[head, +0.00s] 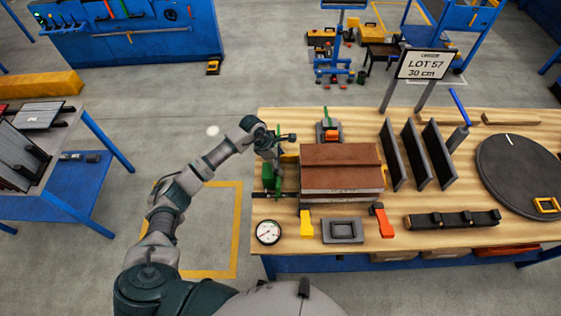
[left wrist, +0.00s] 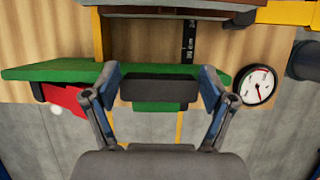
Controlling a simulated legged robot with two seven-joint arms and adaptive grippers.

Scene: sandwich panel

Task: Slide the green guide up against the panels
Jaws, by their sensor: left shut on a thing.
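The green guide (head: 267,174) stands on the wooden table just left of the stacked brown panels (head: 340,160). In the left wrist view the guide (left wrist: 60,71) is a long green bar with a dark block at its middle. My left gripper (head: 272,163) is over the guide; in the wrist view its fingers (left wrist: 160,88) are on both sides of the dark block, shut on the guide. A strip of bare wood shows between the guide and the panel edge (left wrist: 170,10) at the top. My right gripper is not in view.
A round gauge (head: 268,232), a yellow clamp (head: 306,224), a grey tray (head: 343,230) and an orange clamp (head: 382,222) lie in front of the panels. Dark upright plates (head: 412,150) and a turntable (head: 515,170) are to the right. A ruler (left wrist: 190,40) lies beyond the guide.

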